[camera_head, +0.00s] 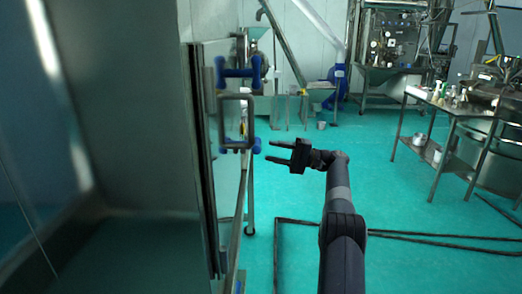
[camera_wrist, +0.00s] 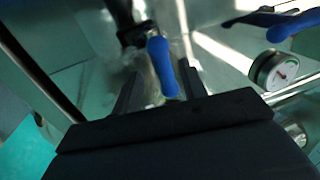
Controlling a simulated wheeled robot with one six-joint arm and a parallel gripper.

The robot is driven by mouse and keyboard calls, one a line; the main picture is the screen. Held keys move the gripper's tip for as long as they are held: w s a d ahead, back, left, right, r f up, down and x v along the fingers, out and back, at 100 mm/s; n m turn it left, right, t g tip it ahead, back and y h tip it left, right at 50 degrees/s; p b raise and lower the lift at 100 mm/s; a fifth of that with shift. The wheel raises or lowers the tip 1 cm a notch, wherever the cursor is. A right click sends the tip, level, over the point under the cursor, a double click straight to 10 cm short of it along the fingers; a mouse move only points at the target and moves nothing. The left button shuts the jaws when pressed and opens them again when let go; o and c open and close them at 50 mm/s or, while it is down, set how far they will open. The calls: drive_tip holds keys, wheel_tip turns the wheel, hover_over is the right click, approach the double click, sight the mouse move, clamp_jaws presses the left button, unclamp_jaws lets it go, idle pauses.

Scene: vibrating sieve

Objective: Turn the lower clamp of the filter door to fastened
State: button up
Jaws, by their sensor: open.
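The filter door (camera_head: 207,150) stands at the left in the head view, seen nearly edge-on. The lower clamp (camera_head: 256,146) has a blue grip and sits near the bottom of a grey rectangular handle. My gripper (camera_head: 269,151) is just right of it, with its two black fingers open and pointing left at about its height. In the wrist view, a blue grip (camera_wrist: 162,66), apparently the lower clamp's, lies ahead between the open fingers (camera_wrist: 158,76). I cannot tell whether they touch it. The clamp's mount is dark and partly unclear.
The upper clamp (camera_head: 238,73) with blue ends is above the rectangular handle (camera_head: 250,108). In the wrist view, a round gauge (camera_wrist: 278,70) and another blue grip (camera_wrist: 295,24) are at the right. A steel table (camera_head: 446,104) stands far right. The green floor between is mostly clear.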

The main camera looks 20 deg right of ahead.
sight(256, 148)
drive_tip(key=shift+p+v, duration=2)
drive_tip(key=shift+v, duration=0.2)
drive_tip(key=b+x, duration=0.4)
drive_tip(key=x, duration=0.7)
drive_tip(key=shift+r, duration=0.1)
